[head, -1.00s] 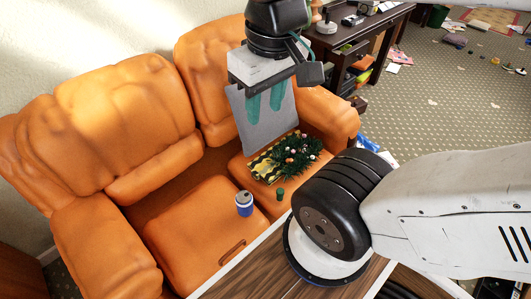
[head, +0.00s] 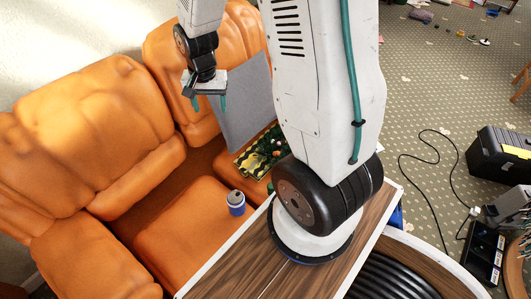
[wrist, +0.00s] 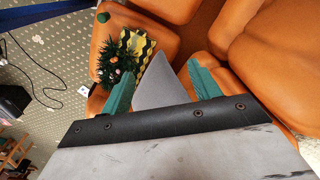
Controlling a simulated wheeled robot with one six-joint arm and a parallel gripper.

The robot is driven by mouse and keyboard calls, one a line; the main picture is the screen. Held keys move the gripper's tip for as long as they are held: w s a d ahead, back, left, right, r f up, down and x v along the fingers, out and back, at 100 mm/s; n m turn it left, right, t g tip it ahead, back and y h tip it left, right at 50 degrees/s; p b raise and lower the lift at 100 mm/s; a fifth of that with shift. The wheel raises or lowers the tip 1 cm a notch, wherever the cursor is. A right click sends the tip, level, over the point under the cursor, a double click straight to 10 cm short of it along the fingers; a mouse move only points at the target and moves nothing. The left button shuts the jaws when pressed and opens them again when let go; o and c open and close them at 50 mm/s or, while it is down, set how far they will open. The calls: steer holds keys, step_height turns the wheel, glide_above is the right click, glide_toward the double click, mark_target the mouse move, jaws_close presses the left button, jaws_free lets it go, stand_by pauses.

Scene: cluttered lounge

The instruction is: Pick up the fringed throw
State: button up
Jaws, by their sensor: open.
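A yellow, black and white patterned cloth (head: 258,152) lies flat on the right seat of the orange sofa; it may be the fringed throw, but I cannot make out a fringe. It also shows in the wrist view (wrist: 142,43), partly covered by a dark green wreath (wrist: 113,63) with round baubles. In the head view, my arm hides its right part. My gripper (head: 209,103) is open and empty, above the sofa in front of the backrest. In the wrist view, the cloth lies beyond the fingertips (wrist: 159,72), apart from them.
A grey flat panel (head: 240,108) leans upright by the backrest beside the cloth and shows between the fingers in the wrist view (wrist: 160,82). A blue and white can (head: 236,203) stands on the left seat. A black toolbox (head: 500,155) and cable lie on the carpet at right.

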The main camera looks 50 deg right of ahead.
steer(key=w+d+f+m, duration=0.1)
steer(key=d+f+m, duration=0.3)
steer(key=f, duration=1)
steer(key=m, duration=0.4)
glide_above(242, 170)
steer(key=shift+g, duration=0.3)
step_height(242, 170, down, 19)
steer(key=shift+f, duration=2.9)
steer(key=c, duration=1.3)
steer(key=shift+c, duration=0.2)
steer(key=shift+r, duration=0.15)
